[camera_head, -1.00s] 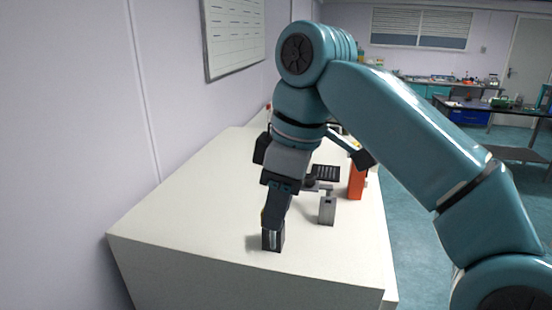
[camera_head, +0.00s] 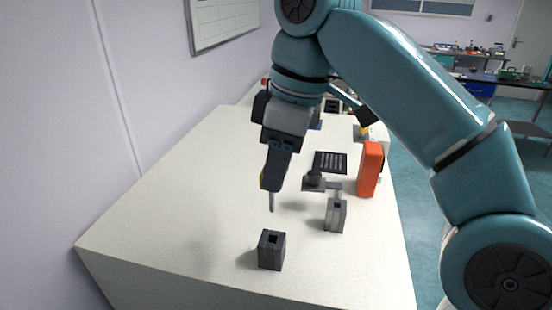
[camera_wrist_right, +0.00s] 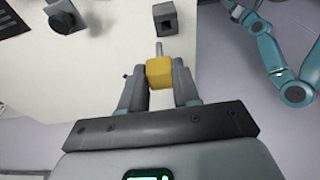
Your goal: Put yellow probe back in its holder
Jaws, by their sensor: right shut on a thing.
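My right gripper (camera_head: 273,182) is shut on the yellow probe (camera_wrist_right: 159,73) above the table. In the right wrist view, the yellow body sits between both fingers and its thin grey tip points away from them. In the head view, the fingers mostly hide the yellow body, and the tip (camera_head: 271,202) points down. A dark grey block with a square hole on top (camera_head: 271,252), which looks like the holder, stands on the table below the tip, toward the near edge. The tip is apart from it. In the right wrist view, my left arm shows at upper right; its gripper (camera_wrist_right: 236,12) is too unclear to judge.
A lighter grey block with a slot (camera_head: 336,216) stands right of the dark block. Behind it are a small dark device (camera_head: 314,180), a black slotted plate (camera_head: 330,162) and an orange upright box (camera_head: 370,168). The white table (camera_head: 170,215) is clear on the left, beside the wall.

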